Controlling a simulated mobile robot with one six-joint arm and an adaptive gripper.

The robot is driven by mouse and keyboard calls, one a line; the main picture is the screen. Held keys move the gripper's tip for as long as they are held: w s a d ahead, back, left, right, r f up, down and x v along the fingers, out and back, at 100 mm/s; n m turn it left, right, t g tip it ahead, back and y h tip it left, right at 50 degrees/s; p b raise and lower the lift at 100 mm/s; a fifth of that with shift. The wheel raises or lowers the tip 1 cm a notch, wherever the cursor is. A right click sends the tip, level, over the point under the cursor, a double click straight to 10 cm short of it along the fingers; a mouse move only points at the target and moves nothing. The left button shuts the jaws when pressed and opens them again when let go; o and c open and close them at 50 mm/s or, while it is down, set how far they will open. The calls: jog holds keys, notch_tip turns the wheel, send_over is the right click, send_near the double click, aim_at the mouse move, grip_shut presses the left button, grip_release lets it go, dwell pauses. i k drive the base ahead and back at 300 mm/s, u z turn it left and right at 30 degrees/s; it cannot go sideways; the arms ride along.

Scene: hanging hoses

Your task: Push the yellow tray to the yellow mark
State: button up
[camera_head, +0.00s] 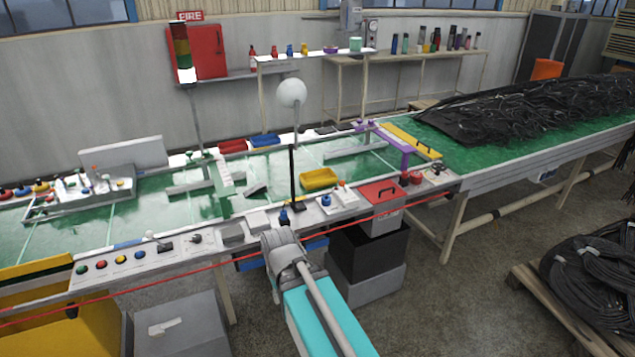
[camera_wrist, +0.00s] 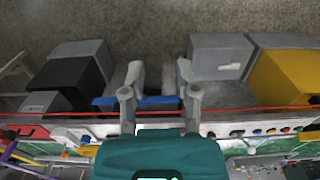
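The yellow tray (camera_head: 320,179) sits on the green work surface (camera_head: 275,206), a little right of centre in the head view, behind the front ledge. A long flat yellow piece (camera_head: 410,141) lies farther back right by a purple frame; I cannot tell whether it is the yellow mark. My gripper (camera_wrist: 159,80) shows in the wrist view with two grey fingers spread apart and nothing between them. It is over the table's front edge and points down. The yellow tray cannot be made out in the wrist view. The gripper's fingers cannot be made out in the head view.
A red box (camera_head: 387,191) and a purple frame (camera_head: 392,140) are to the right. A red cord (camera_head: 130,292) runs along the front edge. Black hoses (camera_head: 540,105) cover the far right table.

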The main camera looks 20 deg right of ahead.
aim_at(311, 180)
jog(key=k, duration=1.3)
jog(key=z, duration=0.2)
jog(key=i, duration=0.45)
jog(key=z, duration=0.75)
jog(key=i, duration=0.6)
jog(key=z, duration=0.75)
jog(key=i, duration=1.95)
jog(key=u, duration=0.2)
